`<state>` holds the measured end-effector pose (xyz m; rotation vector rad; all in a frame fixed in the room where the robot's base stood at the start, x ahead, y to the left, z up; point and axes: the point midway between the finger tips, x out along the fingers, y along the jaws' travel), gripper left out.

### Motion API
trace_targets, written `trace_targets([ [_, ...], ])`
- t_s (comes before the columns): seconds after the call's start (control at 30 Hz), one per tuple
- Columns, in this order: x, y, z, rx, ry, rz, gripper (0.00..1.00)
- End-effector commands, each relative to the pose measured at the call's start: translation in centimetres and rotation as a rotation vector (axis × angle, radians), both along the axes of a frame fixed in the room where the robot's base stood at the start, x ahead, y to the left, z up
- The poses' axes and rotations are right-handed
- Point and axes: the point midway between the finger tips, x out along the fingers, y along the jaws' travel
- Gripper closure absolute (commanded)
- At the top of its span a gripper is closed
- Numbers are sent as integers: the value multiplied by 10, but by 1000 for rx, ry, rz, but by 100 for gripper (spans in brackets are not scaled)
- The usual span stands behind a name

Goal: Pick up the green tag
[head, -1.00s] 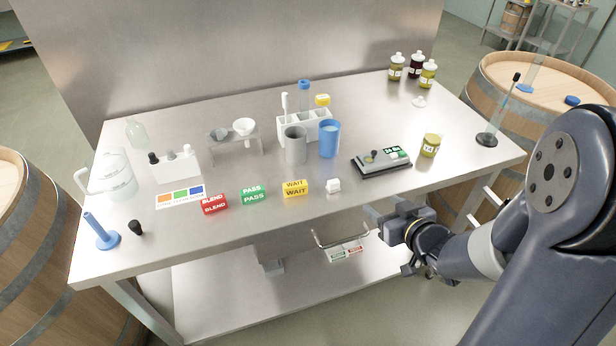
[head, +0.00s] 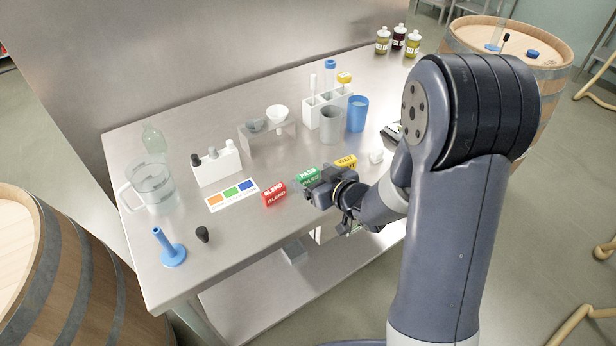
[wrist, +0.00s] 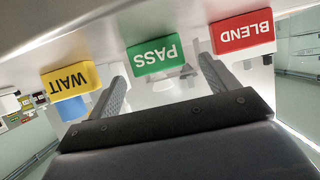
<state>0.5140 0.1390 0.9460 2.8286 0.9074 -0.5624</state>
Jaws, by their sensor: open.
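The green PASS tag (head: 308,175) stands near the front edge of the steel table, between the red BLEND tag (head: 274,194) and the yellow WAIT tag (head: 346,163). My gripper (head: 312,190) is at the table's front edge, close in front of the green tag and partly covering it in the head view. In the wrist view the picture is upside down. The green tag (wrist: 155,54) shows ahead of and between the two open fingers (wrist: 161,78), apart from them. The red tag (wrist: 243,31) and yellow tag (wrist: 71,82) lie to either side.
A small white block (head: 376,156) sits beyond the yellow tag. A colour card (head: 232,195) lies left of the red tag. Grey (head: 331,126) and blue (head: 357,114) cups and a white rack stand behind. Wooden barrels flank the table.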

Motion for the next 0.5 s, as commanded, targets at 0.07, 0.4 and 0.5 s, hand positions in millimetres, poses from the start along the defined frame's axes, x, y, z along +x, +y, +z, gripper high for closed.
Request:
trace_targets([
  [0.07, 4, 3, -2, -1, 1, 2, 18],
  [0.4, 33, 23, -18, -1, 1, 2, 18],
  [0.5, 37, 26, -20, 0, 0, 1, 18],
])
